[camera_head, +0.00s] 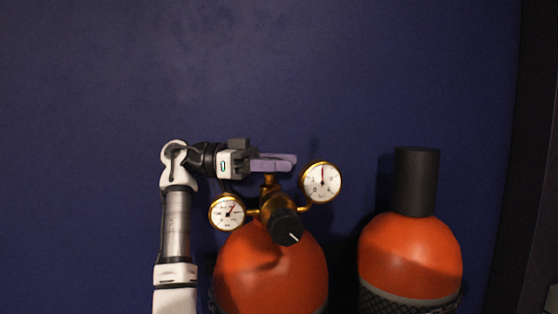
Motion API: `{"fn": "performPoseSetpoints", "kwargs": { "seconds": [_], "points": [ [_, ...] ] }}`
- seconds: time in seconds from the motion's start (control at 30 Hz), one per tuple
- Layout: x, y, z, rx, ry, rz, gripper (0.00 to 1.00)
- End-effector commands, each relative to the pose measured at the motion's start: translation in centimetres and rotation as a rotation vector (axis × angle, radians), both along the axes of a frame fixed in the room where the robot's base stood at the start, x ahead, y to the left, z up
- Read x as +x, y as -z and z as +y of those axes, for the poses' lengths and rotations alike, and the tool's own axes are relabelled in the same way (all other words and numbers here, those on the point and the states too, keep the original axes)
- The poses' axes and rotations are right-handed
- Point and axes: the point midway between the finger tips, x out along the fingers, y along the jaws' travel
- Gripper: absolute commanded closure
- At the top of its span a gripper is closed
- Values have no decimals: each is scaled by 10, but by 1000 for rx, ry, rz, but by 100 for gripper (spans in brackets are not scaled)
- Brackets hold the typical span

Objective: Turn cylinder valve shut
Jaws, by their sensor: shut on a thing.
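An orange gas cylinder (270,275) stands upright below the middle of the head view. A brass valve and regulator (270,200) sits on its top, with a left gauge (227,212), a right gauge (321,182) and a black knob (286,228) in front. My gripper (288,162) comes in from the left, level, with its lilac fingers over the top of the brass valve. It is shut on the cylinder valve's top part, which the fingers hide.
A second orange cylinder (410,255) with a tall black cap (416,182) stands to the right. A dark blue wall (300,70) is behind everything. The space above the gripper is clear. The right gauge is close to my fingertips.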

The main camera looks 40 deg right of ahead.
Motion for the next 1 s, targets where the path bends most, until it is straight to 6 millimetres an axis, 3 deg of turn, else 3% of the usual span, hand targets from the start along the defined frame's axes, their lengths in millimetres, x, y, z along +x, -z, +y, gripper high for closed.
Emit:
{"fn": "performPoseSetpoints", "kwargs": {
  "seconds": [0.43, 1.0],
  "points": [
    [-1, -1, 3, 0, 208, 1, 74],
    [-2, -1, 4, 0, 237, -1, 74]
  ]
}}
